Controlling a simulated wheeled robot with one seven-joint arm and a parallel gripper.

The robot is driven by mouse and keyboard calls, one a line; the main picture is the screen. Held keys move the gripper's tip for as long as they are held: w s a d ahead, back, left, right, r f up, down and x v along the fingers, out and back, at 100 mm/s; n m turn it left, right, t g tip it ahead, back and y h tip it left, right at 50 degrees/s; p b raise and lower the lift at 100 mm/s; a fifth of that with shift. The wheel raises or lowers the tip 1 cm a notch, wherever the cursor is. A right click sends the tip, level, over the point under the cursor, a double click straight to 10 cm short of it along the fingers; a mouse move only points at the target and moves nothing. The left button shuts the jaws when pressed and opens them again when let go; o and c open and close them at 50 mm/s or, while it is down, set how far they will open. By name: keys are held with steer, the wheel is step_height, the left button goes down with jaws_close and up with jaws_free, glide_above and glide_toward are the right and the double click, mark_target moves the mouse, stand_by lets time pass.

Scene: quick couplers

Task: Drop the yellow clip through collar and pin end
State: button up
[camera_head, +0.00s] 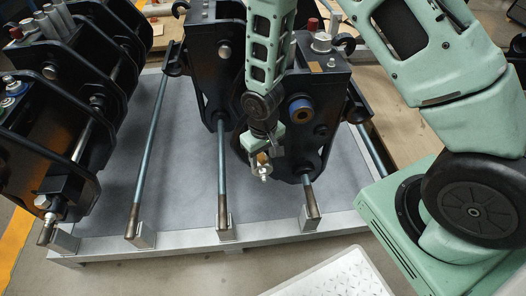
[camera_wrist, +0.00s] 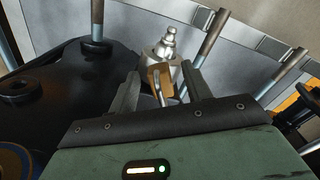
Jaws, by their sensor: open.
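In the wrist view a silver stepped pin end (camera_wrist: 168,40) with a wider metal collar (camera_wrist: 164,56) below it stands just beyond my fingertips. A yellow-brown piece (camera_wrist: 154,76), which looks like the yellow clip, sits against the near side of the collar, between my fingers. I cannot tell whether it passes through the collar and pin. My gripper (camera_wrist: 160,78) is open, with a finger apart on each side of that piece. In the head view my gripper (camera_head: 262,158) is low beside the black coupler, and the silver pin end (camera_head: 264,173) shows just below it.
A black coupler (camera_head: 322,95) stands close to the right of my gripper. Another coupler (camera_head: 205,70) and a rack of black plates (camera_head: 60,110) stand left. A pale textured plate (camera_head: 330,278) lies in front.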

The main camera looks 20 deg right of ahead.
step_height(320, 180, up, 17)
steer(key=p, duration=0.4)
steer(key=shift+r, duration=0.2)
steer(key=s+a+r+n, duration=0.3)
steer(key=s+r, duration=0.3)
steer(key=s, duration=0.3)
steer(key=s+a+r+n, duration=0.2)
steer(key=s+a+r, duration=0.1)
steer(key=s+r, duration=0.55)
step_height(320, 180, up, 15)
steer(key=s+p, duration=0.1)
steer(key=p, duration=1.5)
steer(key=shift+s+a+f+y, duration=0.2)
steer(key=shift+s+y, duration=0.1)
steer(key=shift+s, duration=0.1)
steer(key=shift+d, duration=0.15)
